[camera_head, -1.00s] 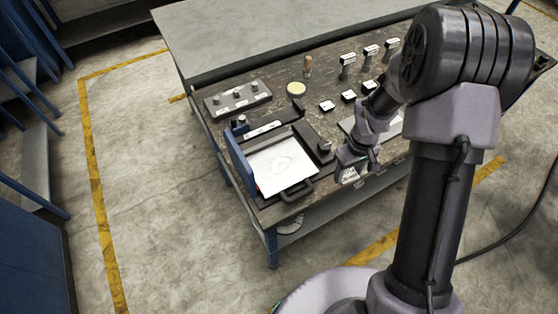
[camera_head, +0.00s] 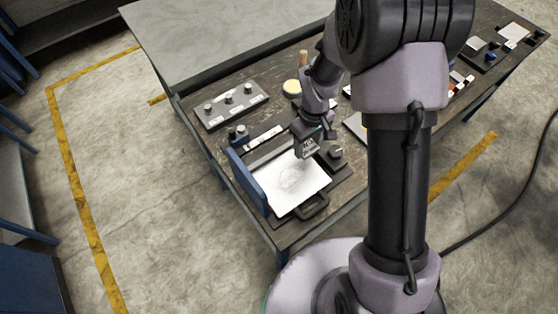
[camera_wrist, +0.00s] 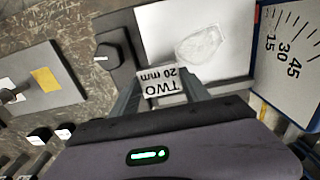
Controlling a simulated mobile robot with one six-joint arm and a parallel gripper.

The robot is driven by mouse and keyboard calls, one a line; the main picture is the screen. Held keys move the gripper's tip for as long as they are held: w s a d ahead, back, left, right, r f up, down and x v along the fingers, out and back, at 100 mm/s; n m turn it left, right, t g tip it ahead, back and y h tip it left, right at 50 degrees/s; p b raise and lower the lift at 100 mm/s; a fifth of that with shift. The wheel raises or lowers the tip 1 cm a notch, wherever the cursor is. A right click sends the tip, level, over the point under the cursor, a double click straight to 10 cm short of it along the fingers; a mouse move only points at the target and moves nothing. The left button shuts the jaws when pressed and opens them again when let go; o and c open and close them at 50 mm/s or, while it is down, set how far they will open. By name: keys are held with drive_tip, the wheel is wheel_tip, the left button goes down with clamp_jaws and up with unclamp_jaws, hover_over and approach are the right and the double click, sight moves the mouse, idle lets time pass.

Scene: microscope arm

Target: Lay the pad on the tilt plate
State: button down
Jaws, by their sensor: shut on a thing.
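The tilt plate (camera_head: 300,198) is a white plate bearing a faint grey outline, beside a blue upright side panel (camera_head: 247,181). In the wrist view the white plate (camera_wrist: 172,34) fills the upper middle, with an angle scale (camera_wrist: 291,47) marked 15, 30 and 45 at its right. My gripper (camera_head: 307,148) is over the plate's back right edge. Its fingers are shut on a small block labelled "TWO 20 mm" (camera_wrist: 160,83). The block looks above the plate; the exact gap cannot be told.
A black knob (camera_wrist: 113,52) stands beside the plate, and a black handle (camera_head: 313,209) is at its front. A grey panel with knobs (camera_head: 230,105) and a pale yellow disc (camera_head: 290,87) are behind. A grey board with a yellow patch (camera_wrist: 44,80) lies aside.

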drive_tip(key=b, duration=0.1)
hover_over(280, 165)
drive_tip(key=shift+d+f, duration=0.4)
drive_tip(key=shift+f, duration=0.05)
drive_tip(key=shift+s+a+f, duration=0.1)
drive_tip(key=shift+s+a, duration=0.05)
drive_tip(key=shift+a, duration=0.4)
wheel_tip(280, 165, down, 3)
drive_tip(key=shift+d+f+b, duration=0.1)
drive_tip(key=shift+f+b, duration=0.05)
drive_tip(key=shift+b, duration=0.65)
drive_tip(key=shift+f, duration=0.25)
drive_tip(key=c, duration=0.5)
unclamp_jaws()
drive_tip(key=shift+r, duration=0.1)
